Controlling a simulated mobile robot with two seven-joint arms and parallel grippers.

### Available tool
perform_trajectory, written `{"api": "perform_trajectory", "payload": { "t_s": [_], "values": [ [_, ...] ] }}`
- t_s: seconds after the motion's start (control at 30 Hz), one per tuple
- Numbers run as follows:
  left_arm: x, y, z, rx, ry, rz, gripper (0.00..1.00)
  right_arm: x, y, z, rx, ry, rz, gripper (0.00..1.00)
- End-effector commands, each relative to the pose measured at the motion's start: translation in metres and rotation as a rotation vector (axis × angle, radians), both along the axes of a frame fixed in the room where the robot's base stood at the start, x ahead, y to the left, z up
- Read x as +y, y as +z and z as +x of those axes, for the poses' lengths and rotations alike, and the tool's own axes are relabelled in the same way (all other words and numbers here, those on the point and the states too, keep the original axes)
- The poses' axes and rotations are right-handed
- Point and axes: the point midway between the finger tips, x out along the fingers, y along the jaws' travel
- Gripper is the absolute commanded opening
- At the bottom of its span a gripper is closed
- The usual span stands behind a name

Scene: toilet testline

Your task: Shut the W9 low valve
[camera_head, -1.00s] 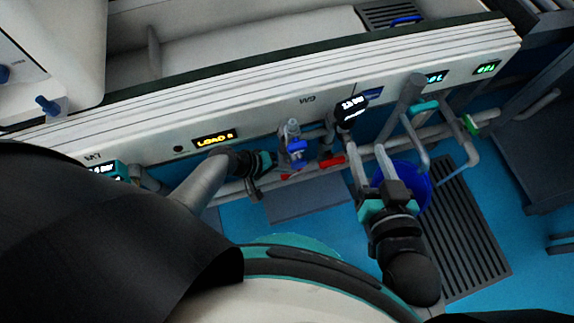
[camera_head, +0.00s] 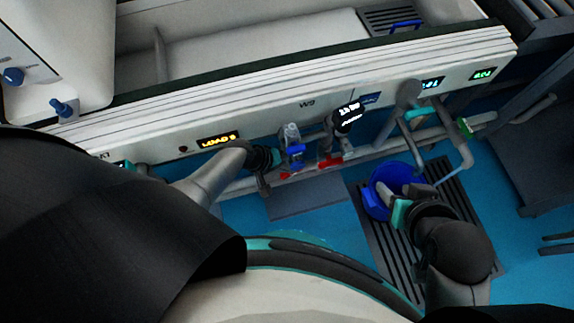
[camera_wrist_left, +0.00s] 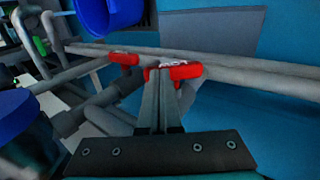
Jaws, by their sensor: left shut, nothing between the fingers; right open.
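Under the W9 label (camera_head: 307,104) on the white panel, two red valve handles sit on the low pipework: one on the right (camera_head: 331,162) and one on the left (camera_head: 287,175). In the left wrist view a red handle with white lettering (camera_wrist_left: 183,71) lies just beyond my left fingertips, and another red handle (camera_wrist_left: 123,58) is farther left. My left gripper (camera_wrist_left: 161,78) is shut with nothing in it; its tips overlap the lettered handle's lower edge, and contact cannot be told. My right gripper (camera_head: 386,193) is open and empty over the blue bucket, its fingers partly hidden.
A blue valve (camera_head: 294,151) and a black gauge (camera_head: 348,118) stand close above the handles. Grey pipes (camera_head: 455,155) run along the right. Blue floor (camera_head: 320,225) is open in front.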

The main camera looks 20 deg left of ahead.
Motion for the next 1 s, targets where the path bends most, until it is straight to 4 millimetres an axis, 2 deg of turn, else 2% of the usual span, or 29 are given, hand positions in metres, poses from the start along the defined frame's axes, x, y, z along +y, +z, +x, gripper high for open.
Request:
{"api": "perform_trajectory", "payload": {
  "t_s": [0.13, 0.57, 1.0],
  "values": [
    [-0.003, 0.002, 0.003, 0.005, 0.0, 0.012, 0.0, -0.007, 0.003, -0.006, 0.045, -0.01, -0.02, 0.5],
    [-0.008, 0.001, 0.006, 0.005, 0.0, 0.011, 0.0, -0.004, 0.001, -0.004, 0.027, -0.005, -0.012, 0.5],
    [0.004, -0.004, -0.002, 0.006, 0.0, 0.012, 0.0, -0.004, -0.003, -0.004, 0.027, -0.005, -0.012, 0.5]
  ]
}}
